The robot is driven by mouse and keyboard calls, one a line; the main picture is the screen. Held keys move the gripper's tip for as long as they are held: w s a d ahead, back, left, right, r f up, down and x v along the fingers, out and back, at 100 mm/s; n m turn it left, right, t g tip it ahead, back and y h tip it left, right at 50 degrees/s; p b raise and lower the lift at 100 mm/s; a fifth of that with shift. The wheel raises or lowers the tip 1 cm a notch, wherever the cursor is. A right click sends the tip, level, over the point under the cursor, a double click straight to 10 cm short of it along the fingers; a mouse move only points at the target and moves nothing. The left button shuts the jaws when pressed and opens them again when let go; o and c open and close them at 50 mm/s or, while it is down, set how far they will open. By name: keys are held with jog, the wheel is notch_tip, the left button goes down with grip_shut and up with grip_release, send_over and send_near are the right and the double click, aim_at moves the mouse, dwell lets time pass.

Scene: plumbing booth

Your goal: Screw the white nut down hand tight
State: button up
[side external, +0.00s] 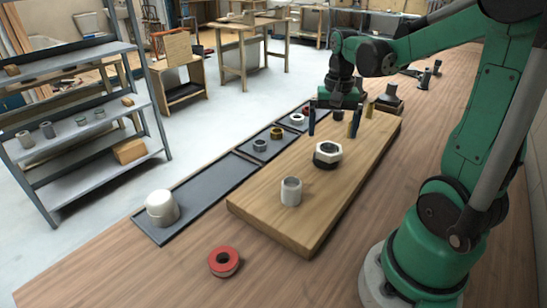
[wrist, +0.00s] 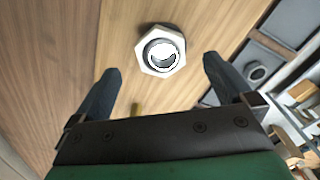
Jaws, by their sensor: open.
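The white nut (side external: 327,150) is a hexagonal ring on the thick wooden board, around a dark fitting. It also shows in the wrist view (wrist: 147,64), ahead of the fingertips and between their lines, with a dark inner ring and a bright centre. How far down it sits on its thread I cannot tell. My gripper (side external: 332,126) points down behind the nut in the side view, its two dark fingers spread wide. In the wrist view my gripper (wrist: 163,72) is open, with nothing between the fingers; neither finger touches the nut.
A short grey-white pipe piece (side external: 291,191) stands on the board (side external: 262,205), nearer the camera. A dark tray (side external: 205,190) alongside holds a white cap (side external: 161,208) and several rings. A red ring (side external: 224,262) lies on the bench. A brass-coloured post (side external: 368,110) stands near my gripper.

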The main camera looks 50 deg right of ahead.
aim_at(327, 148)
jog(key=shift+f, duration=2.5)
jog(key=c, duration=1.2)
jog(key=m, duration=0.3)
jog(key=shift+w+m, duration=0.1)
jog(key=shift+m, duration=0.3)
jog(key=m, duration=0.4)
jog(key=shift+w+f, duration=0.1)
jog(key=shift+w, duration=0.05)
jog(key=o, duration=1.2)
jog(key=shift+r, duration=2.55)
